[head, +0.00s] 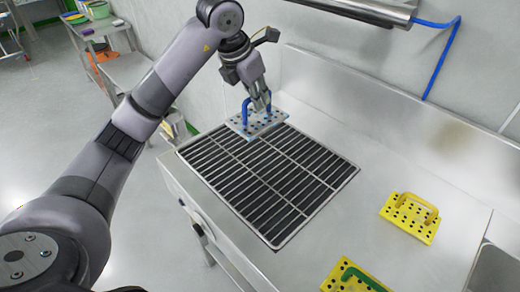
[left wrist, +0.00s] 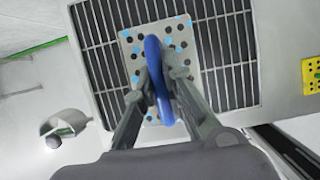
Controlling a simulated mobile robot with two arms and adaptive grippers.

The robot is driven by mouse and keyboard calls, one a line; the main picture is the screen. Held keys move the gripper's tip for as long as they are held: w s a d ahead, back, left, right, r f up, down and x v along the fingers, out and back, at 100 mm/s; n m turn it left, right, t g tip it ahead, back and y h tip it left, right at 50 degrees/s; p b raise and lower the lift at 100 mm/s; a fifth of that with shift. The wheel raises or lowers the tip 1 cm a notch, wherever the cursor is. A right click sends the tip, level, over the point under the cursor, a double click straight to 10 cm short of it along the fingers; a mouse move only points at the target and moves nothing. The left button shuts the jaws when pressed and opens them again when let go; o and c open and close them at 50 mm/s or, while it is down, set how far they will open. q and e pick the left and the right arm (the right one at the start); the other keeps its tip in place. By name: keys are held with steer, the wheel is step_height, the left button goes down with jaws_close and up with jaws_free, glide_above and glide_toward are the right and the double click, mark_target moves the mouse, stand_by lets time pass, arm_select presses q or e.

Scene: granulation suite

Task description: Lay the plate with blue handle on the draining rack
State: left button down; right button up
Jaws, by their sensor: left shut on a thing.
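The plate with blue handle (head: 258,122) is a pale perforated plate with blue marks and a blue loop handle. My left gripper (head: 262,100) is shut on that handle. In the left wrist view the fingers (left wrist: 160,88) close on the blue handle from both sides, and the plate (left wrist: 133,48) shows below them. The draining rack (head: 270,190) is a dark barred grid with a light rim, set in the steel counter. The plate is at the rack's far end, over its bars in the left wrist view (left wrist: 225,50). I cannot tell whether it touches them. My right gripper is not in view.
A yellow plate with yellow handle (head: 410,218) lies on the counter right of the rack. A yellow plate with green handle (head: 352,278) lies at the front. A sink edge (head: 492,268) is at lower right. The wall (head: 350,95) rises behind. Most of the rack is bare.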

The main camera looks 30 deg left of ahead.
mark_target(243, 121)
arm_select(q)
step_height(243, 121, down, 16)
steer(key=shift+r+p, duration=0.2)
steer(key=shift+p, duration=0.9)
steer(key=shift+f, duration=0.3)
steer(key=c, duration=1.7)
jaws_free()
steer(key=shift+r, duration=0.25)
steer(key=b+v, duration=0.1)
steer(key=v, duration=0.9)
steer(key=shift+s+a+r+b, duration=0.15)
steer(key=shift+b, duration=0.25)
steer(key=shift+s+r, duration=0.25)
steer(key=shift+r, duration=0.4)
